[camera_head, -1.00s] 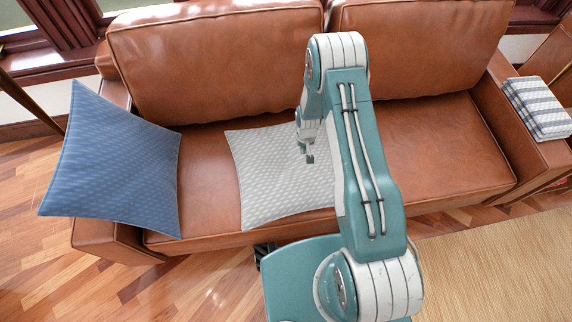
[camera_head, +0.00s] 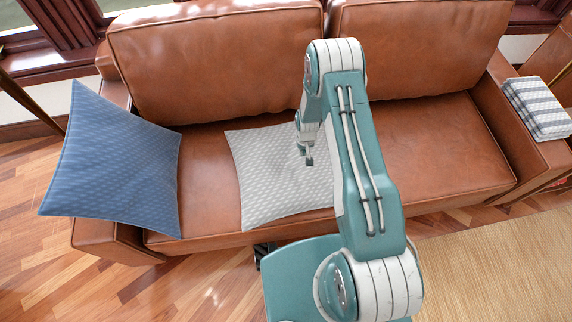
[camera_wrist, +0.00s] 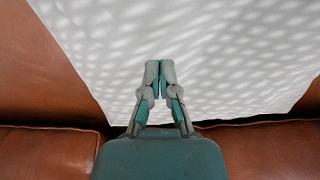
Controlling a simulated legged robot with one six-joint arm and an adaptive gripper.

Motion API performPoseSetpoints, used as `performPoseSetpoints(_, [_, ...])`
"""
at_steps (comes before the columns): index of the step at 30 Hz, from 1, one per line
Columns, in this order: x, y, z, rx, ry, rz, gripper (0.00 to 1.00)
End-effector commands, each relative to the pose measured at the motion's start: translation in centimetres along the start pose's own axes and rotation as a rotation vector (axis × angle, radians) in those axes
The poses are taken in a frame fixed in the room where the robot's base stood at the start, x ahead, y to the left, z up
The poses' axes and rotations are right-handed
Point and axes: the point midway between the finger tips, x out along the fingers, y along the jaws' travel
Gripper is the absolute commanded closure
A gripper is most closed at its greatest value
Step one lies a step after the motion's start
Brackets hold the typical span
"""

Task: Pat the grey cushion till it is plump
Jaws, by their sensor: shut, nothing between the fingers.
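The grey cushion (camera_head: 270,182) lies flat on the sofa seat, left of the middle, with a pale woven pattern. My arm hides its right part in the head view. My gripper (camera_head: 308,160) is over the cushion's right half, pointing down, with its fingers together and empty. In the wrist view the cushion (camera_wrist: 220,50) fills most of the picture beyond the closed fingertips (camera_wrist: 160,64). I cannot tell whether the fingertips touch the cloth.
The brown leather sofa (camera_head: 440,150) has a bare seat to the right. A blue cushion (camera_head: 115,165) leans at its left arm. A folded striped cloth (camera_head: 537,108) lies on the right arm. A beige rug (camera_head: 500,265) covers the floor at right.

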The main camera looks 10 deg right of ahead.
Motion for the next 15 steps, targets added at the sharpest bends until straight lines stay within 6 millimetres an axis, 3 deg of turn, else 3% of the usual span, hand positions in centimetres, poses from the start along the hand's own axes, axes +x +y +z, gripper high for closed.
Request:
performPoseSetpoints(11, [0.2, 0.0, 0.0, 0.000, 0.001, 0.000, 1.00])
performPoseSetpoints(15, [-1.1, 0.0, -0.1, 0.000, 0.003, 0.000, 1.00])
